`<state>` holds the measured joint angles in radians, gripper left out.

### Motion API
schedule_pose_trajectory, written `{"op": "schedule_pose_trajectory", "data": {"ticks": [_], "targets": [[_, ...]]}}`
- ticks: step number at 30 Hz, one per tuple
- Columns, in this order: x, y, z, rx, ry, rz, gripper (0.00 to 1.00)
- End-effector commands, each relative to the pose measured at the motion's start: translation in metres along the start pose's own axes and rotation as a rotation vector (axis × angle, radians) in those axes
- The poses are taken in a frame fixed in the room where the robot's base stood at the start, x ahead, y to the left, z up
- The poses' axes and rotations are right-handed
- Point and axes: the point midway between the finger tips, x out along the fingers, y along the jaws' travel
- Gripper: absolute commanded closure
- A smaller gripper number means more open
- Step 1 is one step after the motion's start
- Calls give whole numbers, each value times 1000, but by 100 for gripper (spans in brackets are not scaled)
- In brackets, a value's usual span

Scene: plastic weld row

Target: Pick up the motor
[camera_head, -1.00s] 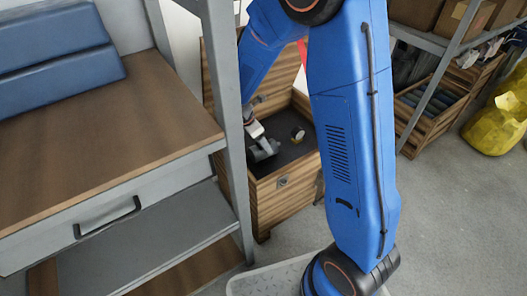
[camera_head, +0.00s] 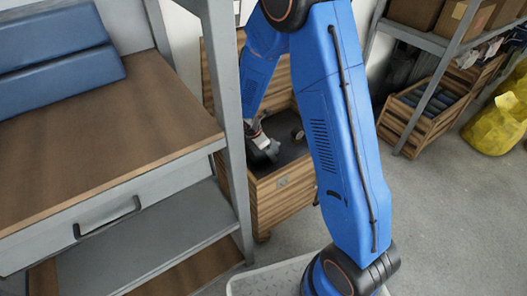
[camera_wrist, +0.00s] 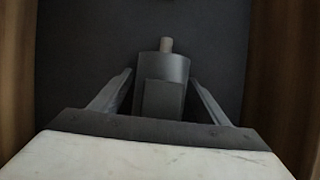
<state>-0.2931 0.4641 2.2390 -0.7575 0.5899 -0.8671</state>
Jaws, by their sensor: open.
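The motor (camera_wrist: 165,85) is a dark grey cylinder with a pale shaft at its far end. It lies in the wooden box (camera_head: 283,198), on the box's dark floor. In the wrist view my gripper (camera_wrist: 161,86) is open, with one finger to each side of the motor and a visible gap on both sides. In the head view my gripper (camera_head: 270,152) reaches down into the box near its left side. I cannot make out the motor clearly there.
A small round item (camera_head: 298,134) is in the box to the right of my gripper. The box walls stand close on both sides. A grey shelf post (camera_head: 229,120) and a wooden-topped workbench (camera_head: 110,135) are to the left. A slatted crate (camera_head: 412,117) stands at right.

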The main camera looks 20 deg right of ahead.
Motion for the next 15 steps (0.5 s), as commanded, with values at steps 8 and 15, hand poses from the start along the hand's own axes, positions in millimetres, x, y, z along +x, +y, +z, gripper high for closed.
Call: {"op": "schedule_pose_trajectory", "data": {"ticks": [8, 15], "targets": [[0, 0, 0, 0, 0, 0, 79], [-1, 1, 0, 1, 0, 1, 100]]}}
